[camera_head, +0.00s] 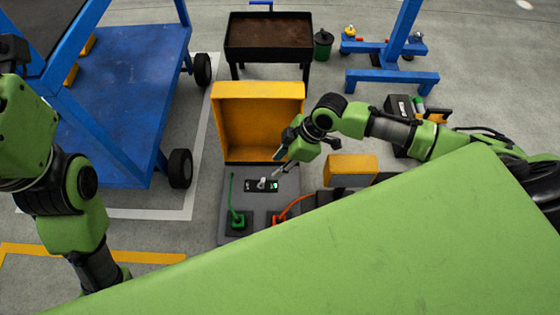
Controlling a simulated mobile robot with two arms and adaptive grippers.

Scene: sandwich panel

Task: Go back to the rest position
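My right arm reaches in from the right, and its gripper (277,164) is just above the grey panel box (233,185) with the yellow raised lid (258,88). Its fingers look apart with nothing between them; I cannot tell whether they touch the panel. A small switch (262,184) with a green light sits on the panel beneath them. My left arm rises along the left edge, away from the panel. Dark parts at its end, perhaps the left gripper (12,52), are cut off by the edge, so its state is unclear.
A blue cart (130,80) stands left of the panel. A brown bin table (268,38) and a blue stand (392,78) are behind. A yellow block (350,168) lies close to my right forearm.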

